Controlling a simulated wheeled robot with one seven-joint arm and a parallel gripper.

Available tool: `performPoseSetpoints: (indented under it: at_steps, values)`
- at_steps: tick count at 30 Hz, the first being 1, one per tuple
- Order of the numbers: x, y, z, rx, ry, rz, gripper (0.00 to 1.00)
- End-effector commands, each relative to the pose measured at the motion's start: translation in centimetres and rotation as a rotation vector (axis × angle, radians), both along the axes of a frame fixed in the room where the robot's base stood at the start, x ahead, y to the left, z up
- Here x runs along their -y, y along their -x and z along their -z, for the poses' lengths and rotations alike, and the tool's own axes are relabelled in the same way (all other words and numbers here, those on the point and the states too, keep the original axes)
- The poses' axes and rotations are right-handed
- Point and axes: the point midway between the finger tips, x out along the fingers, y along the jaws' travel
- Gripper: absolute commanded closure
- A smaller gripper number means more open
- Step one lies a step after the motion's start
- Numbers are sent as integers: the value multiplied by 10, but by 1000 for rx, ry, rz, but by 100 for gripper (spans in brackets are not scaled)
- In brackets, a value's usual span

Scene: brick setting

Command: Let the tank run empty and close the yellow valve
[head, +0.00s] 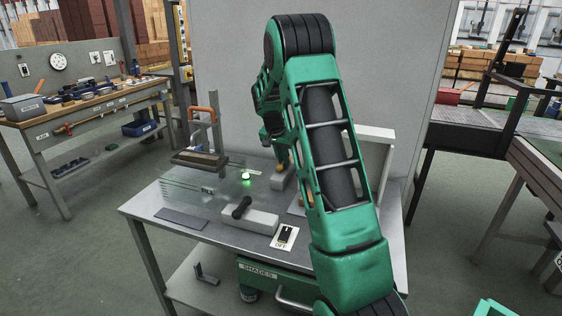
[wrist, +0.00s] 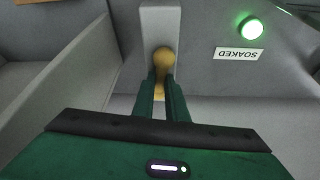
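The yellow valve handle (wrist: 162,58) has a round knob and stands at a pale grey block (wrist: 160,20). In the head view a bit of the yellow handle (head: 283,158) shows beside my arm, and the fingertips are hard to make out. A clear tank (head: 190,186) seems to stand on the left of the grey table; its water level cannot be told.
The grey table (head: 228,236) also bears a black lever (head: 241,207) on a pale block and a dark switch (head: 286,233) marked OFF. A stand with an orange handle (head: 203,112) is at the back left. A pale upright panel (head: 374,150) is right of my arm.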

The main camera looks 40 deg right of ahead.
Motion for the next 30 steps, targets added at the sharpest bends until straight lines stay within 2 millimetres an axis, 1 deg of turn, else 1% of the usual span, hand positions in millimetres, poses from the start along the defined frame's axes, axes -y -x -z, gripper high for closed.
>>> performPoseSetpoints:
  at_steps: [8, 14, 20, 30]
  values:
    - [-1, -2, 0, 2, 0, 22, 100]
    - [-2, -4, -1, 4, 1, 113, 100]
    - [-2, -6, -1, 4, 1, 272, 100]
    - [-3, -10, -1, 7, 1, 596, 100]
